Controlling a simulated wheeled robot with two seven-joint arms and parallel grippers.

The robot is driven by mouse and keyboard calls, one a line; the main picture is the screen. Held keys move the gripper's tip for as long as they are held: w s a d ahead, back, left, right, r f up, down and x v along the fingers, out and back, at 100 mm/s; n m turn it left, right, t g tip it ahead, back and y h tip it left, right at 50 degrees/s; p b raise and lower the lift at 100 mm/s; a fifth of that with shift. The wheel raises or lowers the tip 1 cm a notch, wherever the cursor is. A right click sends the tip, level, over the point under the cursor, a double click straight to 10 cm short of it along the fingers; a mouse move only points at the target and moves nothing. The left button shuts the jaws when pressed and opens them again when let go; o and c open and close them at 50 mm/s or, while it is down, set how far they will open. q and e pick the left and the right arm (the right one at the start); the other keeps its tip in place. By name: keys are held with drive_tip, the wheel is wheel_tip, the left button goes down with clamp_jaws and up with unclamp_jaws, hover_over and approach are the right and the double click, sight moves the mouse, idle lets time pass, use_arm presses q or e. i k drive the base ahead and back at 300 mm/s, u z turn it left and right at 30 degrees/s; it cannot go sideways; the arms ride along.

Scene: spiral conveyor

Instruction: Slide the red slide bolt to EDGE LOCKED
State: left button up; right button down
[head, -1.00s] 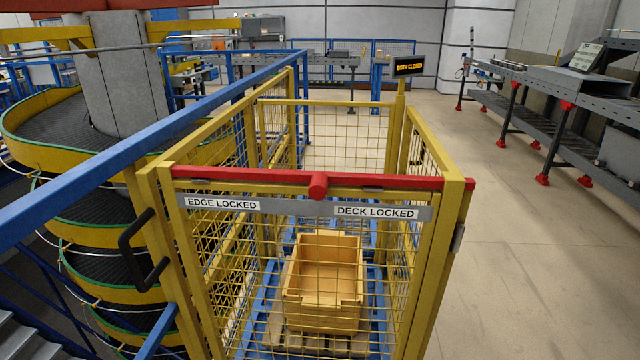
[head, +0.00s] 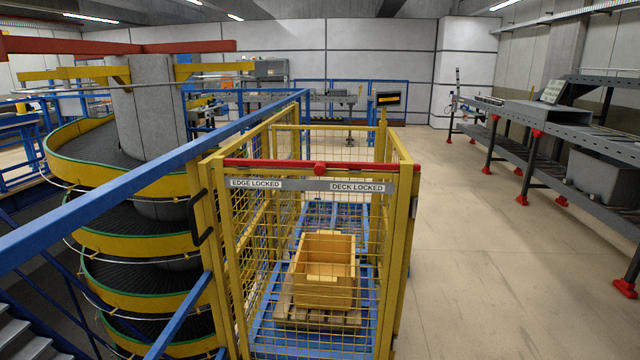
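The red slide bolt (head: 270,164) is a long horizontal bar along the top front of a yellow mesh cage (head: 404,200). Its round red knob (head: 319,168) sits near the middle, between the two labels. The EDGE LOCKED label (head: 256,184) is on the left of the grey plate below the bar. The DECK LOCKED label (head: 357,188) is on the right. The bar's right end reaches the right corner post and its left end reaches the left post. Neither of my grippers shows in the head view.
A wooden crate (head: 323,290) stands on a pallet (head: 312,316) inside the cage. A black handle (head: 198,218) is on the cage's left side. A blue rail (head: 150,187) and a spiral conveyor (head: 130,184) are at left. The floor at right (head: 470,270) is clear.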

sight(319, 166)
drive_tip(key=z, duration=0.55)
drive_tip(key=i, duration=0.6)
drive_tip(key=z, duration=0.35)
